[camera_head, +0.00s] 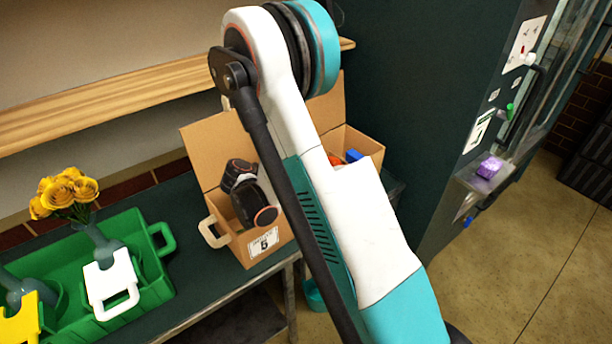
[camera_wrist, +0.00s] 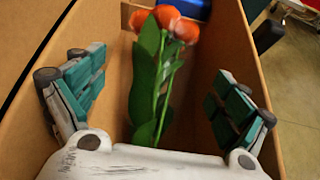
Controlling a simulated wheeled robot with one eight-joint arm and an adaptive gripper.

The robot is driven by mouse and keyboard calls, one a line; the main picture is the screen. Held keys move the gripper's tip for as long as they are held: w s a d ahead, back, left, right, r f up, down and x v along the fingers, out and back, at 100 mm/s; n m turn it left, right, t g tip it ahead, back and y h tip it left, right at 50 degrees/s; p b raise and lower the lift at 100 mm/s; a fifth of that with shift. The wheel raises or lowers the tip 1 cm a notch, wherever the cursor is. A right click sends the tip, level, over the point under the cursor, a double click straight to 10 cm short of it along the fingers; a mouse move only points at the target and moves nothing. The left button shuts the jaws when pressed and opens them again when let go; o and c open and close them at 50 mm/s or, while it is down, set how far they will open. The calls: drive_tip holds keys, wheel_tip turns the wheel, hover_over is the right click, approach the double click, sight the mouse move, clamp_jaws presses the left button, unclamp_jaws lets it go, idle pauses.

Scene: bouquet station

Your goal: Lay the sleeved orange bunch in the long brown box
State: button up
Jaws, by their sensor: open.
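The long brown box (camera_head: 222,236) stands open on the dark bench in the head view, with its flaps up. Its cardboard wall also shows in the wrist view (camera_wrist: 30,38). The orange bunch (camera_wrist: 168,22) lies inside the box, its orange heads toward the far end and its green stems toward me. No sleeve on it can be made out. My gripper (camera_wrist: 155,85) is open inside the box, one finger on each side of the stems, with visible gaps. In the head view my arm hides most of the box's inside and the fingers; a bit of orange (camera_head: 335,160) shows.
A blue object (camera_wrist: 190,8) sits beside the orange heads at the box's far end. A green tray (camera_head: 150,290) with yellow flowers (camera_head: 66,190) and white and yellow handled pieces stands left of the box. A wooden shelf (camera_head: 100,100) runs behind; a dark cabinet (camera_head: 420,90) stands to the right.

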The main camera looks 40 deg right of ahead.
drive_tip(key=s+a+r+m+t+y+p, duration=0.1)
drive_tip(key=s+a+r+m+y+p, duration=0.15)
drive_tip(key=a+r, duration=0.85)
drive_tip(key=s+a+r+m+t+y, duration=0.2)
drive_tip(key=s+a+r+m+y, duration=0.3)
drive_tip(key=s+m, duration=0.3)
drive_tip(key=s+a+r+m+t+y, duration=0.3)
drive_tip(key=s+a+r+m+y, duration=0.1)
drive_tip(key=s+m, duration=0.4)
drive_tip(key=s+a+r, duration=0.1)
drive_tip(key=s, duration=0.1)
drive_tip(key=shift+s+a+r+y, duration=0.2)
drive_tip(key=shift+s+r+y, duration=0.15)
drive_tip(key=shift+m, duration=0.25)
drive_tip(key=shift+c, duration=0.3)
idle(0.6)
